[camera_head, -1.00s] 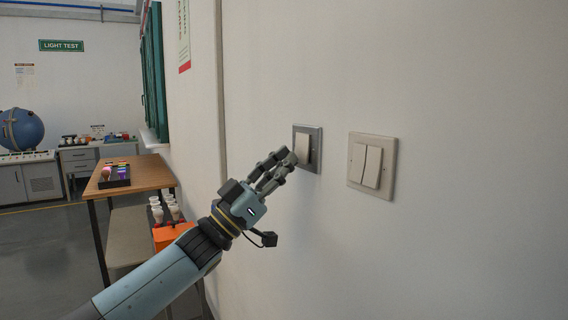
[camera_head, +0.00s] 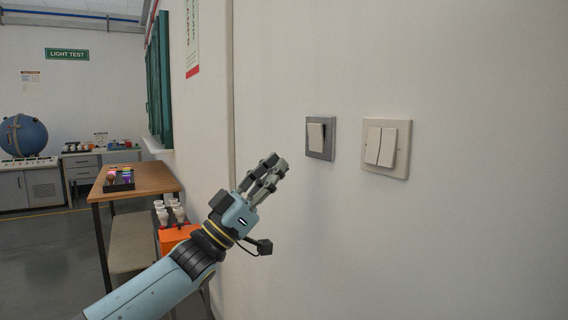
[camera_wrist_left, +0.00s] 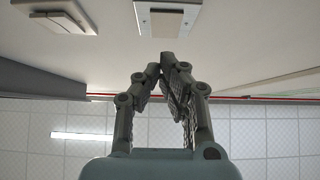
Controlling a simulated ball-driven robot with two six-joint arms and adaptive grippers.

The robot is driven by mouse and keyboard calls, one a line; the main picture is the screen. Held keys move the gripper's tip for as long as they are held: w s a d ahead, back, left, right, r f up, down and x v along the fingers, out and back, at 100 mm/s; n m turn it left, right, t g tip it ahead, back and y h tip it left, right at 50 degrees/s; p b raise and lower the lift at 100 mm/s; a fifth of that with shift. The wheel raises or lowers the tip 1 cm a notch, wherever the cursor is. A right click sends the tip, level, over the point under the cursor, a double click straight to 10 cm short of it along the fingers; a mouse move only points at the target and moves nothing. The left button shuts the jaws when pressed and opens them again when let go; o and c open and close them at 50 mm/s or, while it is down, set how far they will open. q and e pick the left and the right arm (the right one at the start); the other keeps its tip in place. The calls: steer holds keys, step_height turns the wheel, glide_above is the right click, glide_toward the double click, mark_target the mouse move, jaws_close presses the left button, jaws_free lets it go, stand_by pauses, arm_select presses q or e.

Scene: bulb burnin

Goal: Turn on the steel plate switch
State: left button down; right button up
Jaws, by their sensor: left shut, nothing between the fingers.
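The steel plate switch (camera_head: 328,139) is on the white wall, a grey metal plate with one cream rocker. It shows whole in the head view, and upside down at the top of the wrist view (camera_wrist_left: 167,20). I cannot tell which way its rocker is tilted. My left gripper (camera_head: 273,163) is shut and empty, left of and a little below the switch in the head view. Its fingertips (camera_wrist_left: 168,62) point toward the switch in the wrist view, with a gap between. My right gripper is not in view.
A cream double switch (camera_head: 387,147) is on the wall right of the steel one. A wooden table (camera_head: 150,178) with a dark tray of bulbs stands at the left, with an orange box (camera_head: 177,237) of white bulbs beside it. The wall around the switches is bare.

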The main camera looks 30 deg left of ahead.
arm_select(q)
steer(key=s+a+f+b, duration=0.2)
steer(key=s+f, duration=0.1)
steer(key=f, duration=0.3)
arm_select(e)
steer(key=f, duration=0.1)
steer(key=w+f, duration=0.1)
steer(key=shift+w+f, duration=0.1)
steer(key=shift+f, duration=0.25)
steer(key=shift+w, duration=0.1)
